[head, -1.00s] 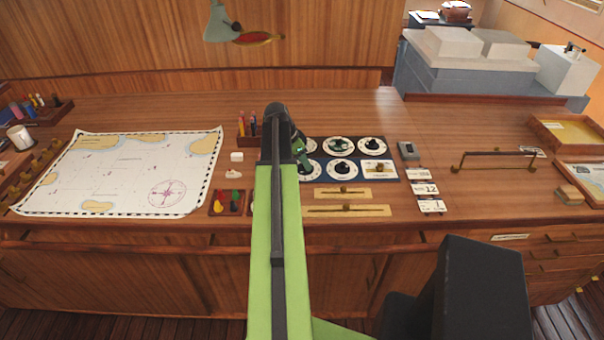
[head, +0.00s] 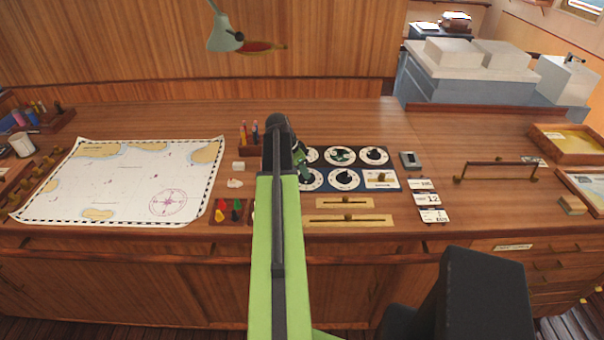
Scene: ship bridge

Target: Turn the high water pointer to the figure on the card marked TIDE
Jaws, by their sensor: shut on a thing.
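The dial panel (head: 390,158), dark blue, lies on the desk with two rows of white dials with black knobs. My gripper (head: 304,163) is at the panel's left end, low over the left-hand dials. It is shut on what looks like a dial knob there; my arm hides the jaws' contact and most of those dials. The upper middle dial (head: 341,156), upper right dial (head: 374,156) and lower middle dial (head: 344,179) show clear of the arm. I cannot read which is marked TIDE, nor the dial labels.
Two brass sliders (head: 347,203) lie in front of the panel. A chart (head: 130,180) covers the left of the desk.

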